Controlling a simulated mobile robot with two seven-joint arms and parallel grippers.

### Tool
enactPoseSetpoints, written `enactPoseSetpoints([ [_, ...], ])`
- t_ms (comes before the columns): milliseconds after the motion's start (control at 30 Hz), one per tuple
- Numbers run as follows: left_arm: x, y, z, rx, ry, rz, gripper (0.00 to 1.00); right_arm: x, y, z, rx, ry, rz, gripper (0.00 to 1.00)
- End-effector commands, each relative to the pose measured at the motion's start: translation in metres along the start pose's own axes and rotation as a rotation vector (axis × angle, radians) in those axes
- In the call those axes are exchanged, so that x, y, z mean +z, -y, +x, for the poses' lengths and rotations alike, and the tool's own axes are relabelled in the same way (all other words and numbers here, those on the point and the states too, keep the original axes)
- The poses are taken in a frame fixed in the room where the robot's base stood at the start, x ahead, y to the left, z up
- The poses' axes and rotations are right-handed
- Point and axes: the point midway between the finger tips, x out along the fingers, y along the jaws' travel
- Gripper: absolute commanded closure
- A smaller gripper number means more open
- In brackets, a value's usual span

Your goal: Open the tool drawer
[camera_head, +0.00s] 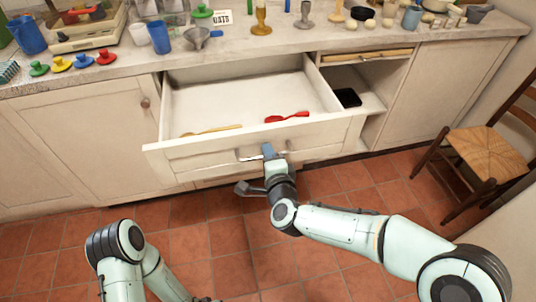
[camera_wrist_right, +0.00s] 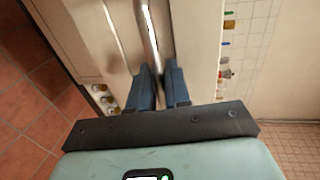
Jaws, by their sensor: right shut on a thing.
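The tool drawer (camera_head: 250,92) is pulled well out from the white cabinet in the head view. A wooden spoon (camera_head: 212,130) and a red spoon (camera_head: 287,117) lie inside near its front. My right gripper (camera_head: 269,152) is at the metal bar handle (camera_head: 246,156) on the drawer front and is shut on it. In the right wrist view the handle (camera_wrist_right: 150,35) runs down between the blue fingers (camera_wrist_right: 161,88). My left arm shows at the lower left of the head view; its gripper is not in view.
A wooden chair (camera_head: 482,150) with a woven seat stands on the tiled floor at the right. An open shelf (camera_head: 368,90) with a black item is right of the drawer. The counter (camera_head: 120,72) holds cups, coloured knobbed pieces and a scale. Floor before the cabinet is clear.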

Motion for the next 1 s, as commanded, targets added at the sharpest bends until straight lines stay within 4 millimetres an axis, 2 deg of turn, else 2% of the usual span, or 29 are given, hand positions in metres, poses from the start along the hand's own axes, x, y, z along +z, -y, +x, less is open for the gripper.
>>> enactPoseSetpoints([
  [33,0.000,0.000,0.000,0.000,0.000,0.000,0.57,0.000,0.001,0.000,-0.001,-0.002,0.001,1.00],
  [67,0.000,0.000,0.000,0.000,0.000,0.000,0.57,-0.001,0.001,0.000,-0.001,-0.002,0.001,0.73],
  [100,0.000,0.000,0.000,0.000,0.000,0.000,0.57,0.000,0.001,0.000,-0.001,-0.002,0.001,0.67],
  [367,0.000,0.000,0.000,0.000,-0.001,0.000,0.57,0.000,0.000,0.000,-0.001,-0.001,0.000,0.67],
  [533,-0.003,-0.003,-0.003,0.005,-0.010,0.003,0.57,0.000,0.002,-0.013,-0.001,0.000,0.000,0.67],
  [1000,-0.025,-0.022,-0.022,0.039,-0.089,0.023,0.57,0.000,0.002,-0.110,-0.002,-0.001,-0.002,0.67],
])
